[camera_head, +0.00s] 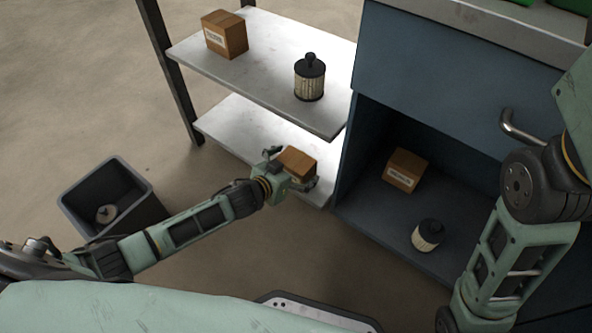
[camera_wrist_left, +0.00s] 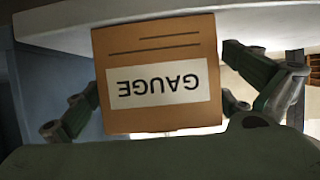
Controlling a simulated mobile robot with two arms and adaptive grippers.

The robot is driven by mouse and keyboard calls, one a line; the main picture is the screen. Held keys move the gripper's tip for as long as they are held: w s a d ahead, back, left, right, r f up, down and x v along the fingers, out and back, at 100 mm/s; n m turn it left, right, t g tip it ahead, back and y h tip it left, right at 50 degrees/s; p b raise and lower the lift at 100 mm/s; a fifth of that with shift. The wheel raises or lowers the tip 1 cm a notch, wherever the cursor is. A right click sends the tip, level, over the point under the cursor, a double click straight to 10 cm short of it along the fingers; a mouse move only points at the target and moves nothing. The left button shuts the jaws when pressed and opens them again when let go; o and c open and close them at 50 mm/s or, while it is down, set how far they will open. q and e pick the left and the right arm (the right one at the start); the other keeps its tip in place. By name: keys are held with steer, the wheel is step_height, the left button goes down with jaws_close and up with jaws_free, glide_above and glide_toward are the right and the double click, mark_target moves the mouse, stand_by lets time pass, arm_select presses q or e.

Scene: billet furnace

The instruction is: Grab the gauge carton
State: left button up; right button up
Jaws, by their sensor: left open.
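The gauge carton (camera_head: 298,162) is a small brown box on the lower shelf (camera_head: 235,128) of the rack. In the left wrist view the carton (camera_wrist_left: 158,42) fills the middle, its white label reading GAUGE upside down. My left gripper (camera_head: 291,170) is open at the carton, with one finger on each side of it. In the left wrist view the fingers of my left gripper (camera_wrist_left: 160,103) flank the carton closely; I cannot tell whether they touch it. My right arm shows at the right, but its gripper is out of view.
The upper shelf (camera_head: 265,62) holds another carton (camera_head: 225,34) and a filter cartridge (camera_head: 310,78). The open blue cabinet (camera_head: 385,235) right of the rack holds a carton (camera_head: 405,170) and a filter (camera_head: 428,235). A grey bin (camera_head: 150,208) stands on the floor at left.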

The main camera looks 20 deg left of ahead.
arm_select(q)
steer(key=shift+r, duration=0.1)
steer(key=c, duration=1.5)
steer(key=shift+o, duration=0.2)
